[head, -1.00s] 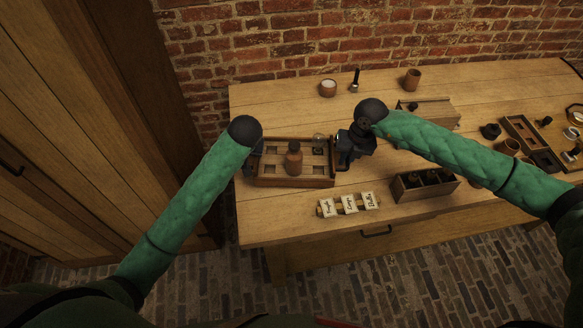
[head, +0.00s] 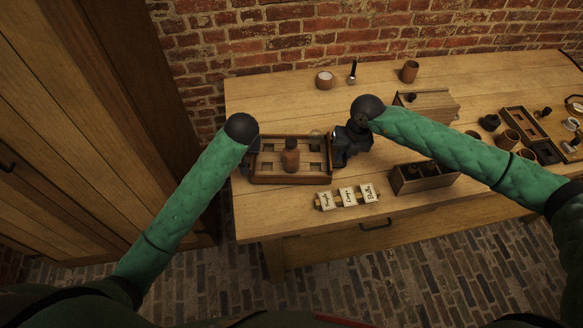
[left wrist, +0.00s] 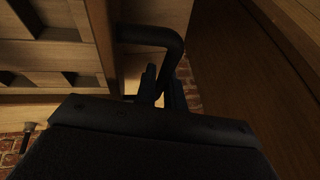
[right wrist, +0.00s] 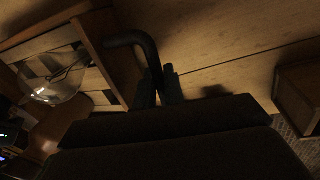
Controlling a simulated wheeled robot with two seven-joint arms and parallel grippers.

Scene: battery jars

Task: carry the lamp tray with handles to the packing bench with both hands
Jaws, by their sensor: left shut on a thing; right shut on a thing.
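The lamp tray (head: 290,180) is a wooden tray with square compartments, at the left end of the wooden bench in the head view. A brown jar (head: 290,157) stands in it. My left gripper (left wrist: 160,85) is shut on the dark handle (left wrist: 150,33) at the tray's left end. My right gripper (right wrist: 160,85) is shut on the dark handle (right wrist: 128,38) at its right end. A clear glass bulb (right wrist: 58,75) shows in the tray in the right wrist view. In the head view both gripper tips are mostly hidden by the wrists. I cannot tell if the tray touches the bench.
Label cards (head: 346,197) lie in front of the tray. A dark box with jars (head: 423,177) is right of it. A lidded wooden box (head: 428,104), a cup (head: 410,71) and a white-topped pot (head: 325,80) stand behind. The bench's (head: 275,97) back left is clear.

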